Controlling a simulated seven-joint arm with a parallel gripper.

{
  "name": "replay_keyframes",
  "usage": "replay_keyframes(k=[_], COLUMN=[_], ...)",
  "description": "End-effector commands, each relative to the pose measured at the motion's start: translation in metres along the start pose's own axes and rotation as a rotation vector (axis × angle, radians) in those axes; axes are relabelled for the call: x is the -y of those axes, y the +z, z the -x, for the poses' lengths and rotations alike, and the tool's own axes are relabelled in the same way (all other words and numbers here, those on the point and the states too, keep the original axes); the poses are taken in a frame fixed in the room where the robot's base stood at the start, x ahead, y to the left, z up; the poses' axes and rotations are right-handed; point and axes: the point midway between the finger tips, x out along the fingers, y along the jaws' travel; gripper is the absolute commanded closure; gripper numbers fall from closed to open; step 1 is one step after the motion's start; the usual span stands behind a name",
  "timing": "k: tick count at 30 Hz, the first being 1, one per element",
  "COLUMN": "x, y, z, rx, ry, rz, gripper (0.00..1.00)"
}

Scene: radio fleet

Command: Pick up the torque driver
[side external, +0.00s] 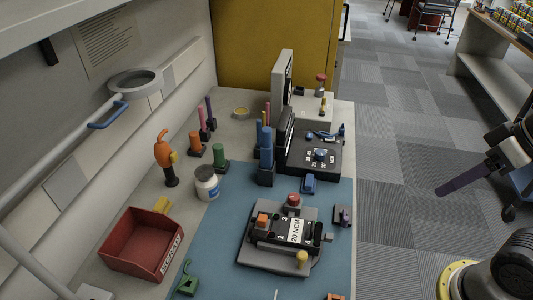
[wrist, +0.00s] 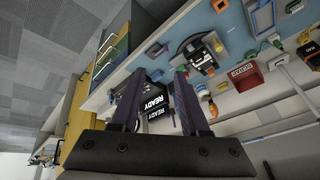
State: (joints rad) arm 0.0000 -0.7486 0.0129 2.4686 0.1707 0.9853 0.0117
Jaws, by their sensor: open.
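I cannot tell for sure which thing is the torque driver. A black unit labelled "20 NCM" (side external: 298,231) lies on a grey base on the blue mat. An orange-topped tool (side external: 162,152) with a dark lower part stands upright left of the mat. An orange handle (side external: 195,141), a green handle (side external: 220,153) and a tall blue one (side external: 266,160) stand upright nearby. My gripper (side external: 447,190) is at the right, over the floor beyond the bench and far from these things. In the wrist view my gripper (wrist: 157,80) has its two dark fingers apart, with nothing between them.
A red bin (side external: 128,232) stands at the bench's left front, near a white jar (side external: 207,184). A black box reading "READY" (wrist: 157,105) shows beyond the fingers in the wrist view. A magnifier ring (side external: 135,82) overhangs the back left. Carpet lies open right of the bench.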

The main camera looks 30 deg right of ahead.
Motion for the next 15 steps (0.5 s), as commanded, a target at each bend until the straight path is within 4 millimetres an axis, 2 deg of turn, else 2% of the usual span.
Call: replay_keyframes(k=[4,8,12,15], x=[0.054,0.101,0.139,0.153], y=[0.000,-0.017,-0.057,-0.098], z=[-0.005,-0.009,-0.017,-0.030], rx=[0.185,0.374,0.562,0.674], ry=[-0.231,-0.437,-0.660,-0.819], rz=[-0.192,-0.400,-0.655,-0.859], gripper=[0.55,0.55,0.55,0.55])
